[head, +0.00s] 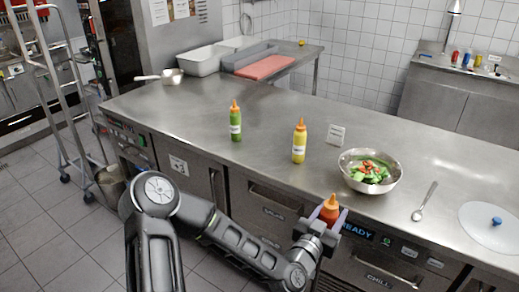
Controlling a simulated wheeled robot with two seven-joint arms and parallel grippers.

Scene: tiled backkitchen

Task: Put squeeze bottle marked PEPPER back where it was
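My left gripper (328,222) is at the counter's front edge, its fingers on both sides of a red-brown squeeze bottle with an orange nozzle (330,207). The bottle looks upright; its lower part and any label are hidden by the gripper. A green squeeze bottle (235,124) and a yellow squeeze bottle (299,144), both with orange nozzles and white labels, stand upright on the steel counter (200,107). The label writing is too small to read, so I cannot tell which is marked PEPPER. My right gripper is not in view.
A steel bowl of salad (348,178), a small white card (336,134), a spoon (425,201) and a round lid with a blue knob (488,234) are on the counter. A saucepan (172,77) is at its far left. Counter between the bottles and around the card is clear.

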